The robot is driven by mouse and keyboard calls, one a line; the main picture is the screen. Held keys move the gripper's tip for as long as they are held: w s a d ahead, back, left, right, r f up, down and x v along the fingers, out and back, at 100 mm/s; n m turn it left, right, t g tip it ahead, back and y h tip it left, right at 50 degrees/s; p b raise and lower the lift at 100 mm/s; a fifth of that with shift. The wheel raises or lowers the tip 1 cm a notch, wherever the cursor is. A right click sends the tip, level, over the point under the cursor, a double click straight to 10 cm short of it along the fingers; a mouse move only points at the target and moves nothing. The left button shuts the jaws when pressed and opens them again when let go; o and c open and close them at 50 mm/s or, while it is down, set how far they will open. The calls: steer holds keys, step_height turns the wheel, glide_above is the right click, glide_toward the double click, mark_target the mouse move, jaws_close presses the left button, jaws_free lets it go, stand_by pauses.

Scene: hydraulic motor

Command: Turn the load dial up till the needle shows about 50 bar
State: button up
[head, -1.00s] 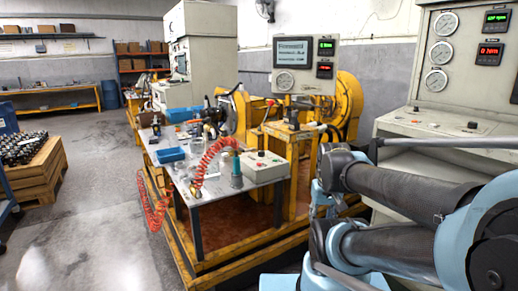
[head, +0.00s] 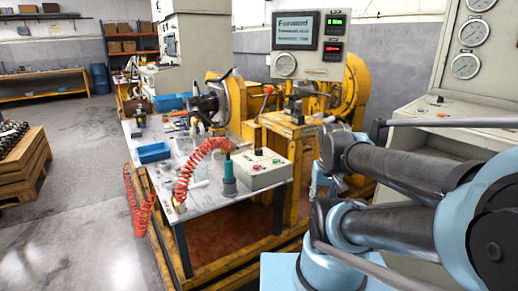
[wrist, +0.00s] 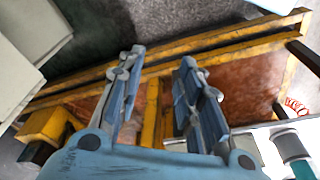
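A round needle gauge (head: 285,64) sits on the grey panel below the text screen (head: 295,30); its needle is too small to read. A pale control box (head: 262,170) with small coloured buttons or knobs stands on the metal table. I cannot tell which control is the load dial. In the wrist view, my gripper (wrist: 160,62) is open and empty, its two blue-grey fingers apart above the yellow frame and reddish floor tray. It touches nothing that I can see. In the head view I cannot make out the fingers.
A teal bottle-like object (head: 229,174), a coiled red hose (head: 186,178) and a blue tray (head: 153,153) are on the table. The yellow frame (head: 217,262) runs around its base. A grey console (head: 472,112) with gauges stands right.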

steer(key=o, duration=0.3)
steer(key=shift+s+r, duration=0.2)
steer(key=shift+o, duration=0.2)
step_height(320, 180, up, 22)
steer(key=n+g, duration=0.3)
steer(key=n, duration=0.7)
glide_above(259, 150)
steer(key=w, duration=0.1)
steer(key=f, duration=1.7)
steer(key=shift+s, duration=0.3)
steer(key=c, duration=1.1)
